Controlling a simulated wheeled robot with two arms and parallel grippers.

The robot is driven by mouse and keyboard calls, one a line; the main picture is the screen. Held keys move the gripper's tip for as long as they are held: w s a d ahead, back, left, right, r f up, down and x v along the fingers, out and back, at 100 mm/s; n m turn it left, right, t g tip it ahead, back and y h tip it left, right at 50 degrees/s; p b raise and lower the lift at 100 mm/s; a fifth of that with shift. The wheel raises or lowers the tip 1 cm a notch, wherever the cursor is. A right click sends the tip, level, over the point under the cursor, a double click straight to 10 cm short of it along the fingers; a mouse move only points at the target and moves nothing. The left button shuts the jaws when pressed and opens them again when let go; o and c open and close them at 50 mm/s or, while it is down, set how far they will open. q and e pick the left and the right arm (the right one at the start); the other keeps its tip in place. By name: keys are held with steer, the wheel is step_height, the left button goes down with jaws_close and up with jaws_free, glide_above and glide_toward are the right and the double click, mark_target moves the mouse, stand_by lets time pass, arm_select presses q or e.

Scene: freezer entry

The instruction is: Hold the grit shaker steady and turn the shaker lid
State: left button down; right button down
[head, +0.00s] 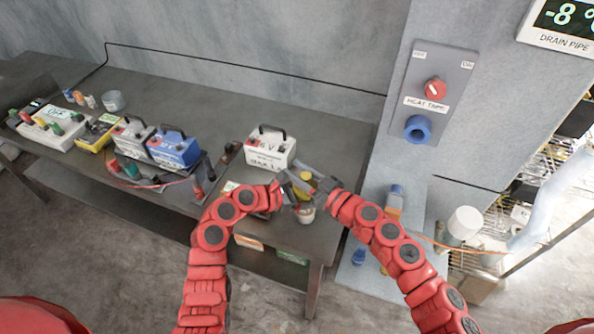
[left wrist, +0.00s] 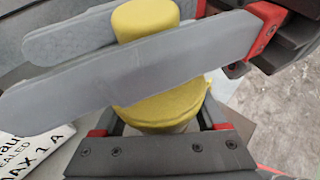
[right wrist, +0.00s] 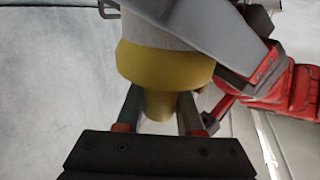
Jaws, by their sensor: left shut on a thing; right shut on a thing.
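The grit shaker (head: 306,214) has a pale body and a yellow lid (head: 304,177). It is between my two grippers near the front right of the table. My left gripper (head: 291,198) is shut on the shaker body, below the lid's wide rim (left wrist: 160,108) in the left wrist view. My right gripper (head: 312,184) is shut on the lid's narrow knob (right wrist: 158,105), with its grey fingers crossing the knob (left wrist: 145,20) in the left wrist view. The fingers hide part of the lid and body. I cannot tell whether the base touches the table.
A white 6 V battery (head: 270,149) stands just behind the shaker. Blue (head: 174,149) and white (head: 131,135) batteries, a charger box (head: 50,130) and a grey cup (head: 113,101) stand farther left on the table (head: 215,100). A wall panel (head: 437,90) with a red knob is at right.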

steer(key=m+t+h, duration=0.2)
steer(key=shift+w+d+h, duration=0.15)
steer(key=shift+h, duration=0.15)
steer(key=shift+w+d+m+t+h, duration=0.15)
steer(key=shift+d+m+t+h, duration=0.05)
steer(key=shift+m+t+h, duration=0.55)
steer(key=shift+w+d+m+t+h, duration=0.15)
steer(key=shift+m+t+h, duration=0.35)
steer(key=shift+h, duration=0.35)
steer(key=c, duration=0.5)
jaws_free()
steer(key=shift+s, duration=0.1)
steer(key=v, duration=1.2)
